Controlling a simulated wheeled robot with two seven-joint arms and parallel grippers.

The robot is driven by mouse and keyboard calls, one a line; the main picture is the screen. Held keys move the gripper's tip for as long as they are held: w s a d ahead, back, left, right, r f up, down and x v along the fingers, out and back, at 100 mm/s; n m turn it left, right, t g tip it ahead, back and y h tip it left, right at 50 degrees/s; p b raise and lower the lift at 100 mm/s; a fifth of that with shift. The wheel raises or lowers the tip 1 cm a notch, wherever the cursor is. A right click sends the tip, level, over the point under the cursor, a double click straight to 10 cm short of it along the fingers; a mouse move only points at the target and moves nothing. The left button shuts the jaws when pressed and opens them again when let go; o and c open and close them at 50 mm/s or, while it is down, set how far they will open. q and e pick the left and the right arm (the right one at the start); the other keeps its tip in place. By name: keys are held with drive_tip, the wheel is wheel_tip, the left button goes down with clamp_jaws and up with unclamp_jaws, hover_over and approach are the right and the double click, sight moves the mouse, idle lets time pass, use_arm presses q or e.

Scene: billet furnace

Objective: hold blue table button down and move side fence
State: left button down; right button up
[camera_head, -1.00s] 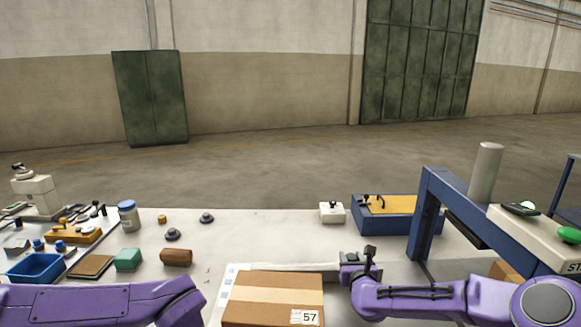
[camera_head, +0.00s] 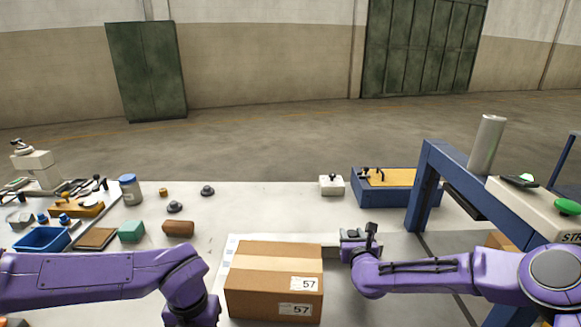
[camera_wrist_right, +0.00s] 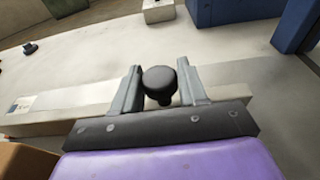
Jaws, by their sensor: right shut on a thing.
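My right gripper (camera_head: 357,240) is beyond the right end of the cardboard box in the head view. In the right wrist view its fingers (camera_wrist_right: 161,88) are shut on a black round knob (camera_wrist_right: 158,80). A long pale bar (camera_wrist_right: 75,98) runs sideways behind the knob and looks like the side fence. Whether the knob is fixed to it is hidden. My left arm comes in at the lower left of the head view and bends down at the wrist. Its gripper is below the frame. I cannot pick out a blue table button.
A cardboard box (camera_head: 262,277) marked 57 lies in front of me. A blue frame (camera_head: 425,190) with a green button (camera_head: 567,206) stands at right. A white block (camera_head: 331,186) and a blue-sided box (camera_head: 397,198) are behind. A blue tray (camera_head: 42,239) and small parts crowd the left.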

drive_tip(key=shift+s+f, duration=0.1)
drive_tip(key=shift+s, duration=1)
drive_tip(key=o, duration=0.8)
drive_tip(key=shift+s+r, duration=0.25)
drive_tip(key=shift+s, duration=0.75)
drive_tip(key=shift+s+r, duration=0.2)
drive_tip(key=shift+s, duration=0.8)
drive_tip(key=shift+s+r, duration=0.25)
drive_tip(key=shift+s, duration=0.75)
wheel_tip(320, 180, up, 8)
